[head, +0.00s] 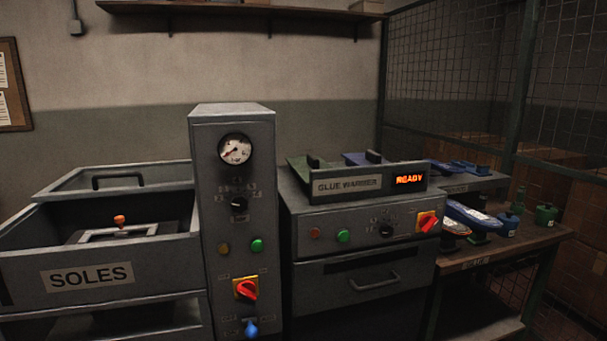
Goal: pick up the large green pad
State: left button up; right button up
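A dull green piece (305,166) with a small dark raised part rests at the left of the top of the glue warmer (317,214). It looks like the green pad, but the warmer's front sign panel hides its lower part. A blue-violet piece (356,158) of similar form lies to its right, also partly hidden by the panel. I cannot compare their full sizes from here. Neither of my grippers is in view.
A grey press column (233,190) with a gauge and knobs stands left of the warmer. An open SOLES drawer (95,285) is at the far left. Wire mesh (450,70) stands behind.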

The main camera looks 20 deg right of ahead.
aim_at(301, 166)
jog(key=i+l, duration=0.1)
jog(key=l, duration=0.25)
jog(key=i+l, duration=0.15)
jog(key=l, duration=0.25)
jog(key=i+l, duration=0.1)
jog(key=l, duration=0.25)
jog(key=i+l, duration=0.15)
jog(key=l, duration=0.2)
jog(key=u, duration=0.05)
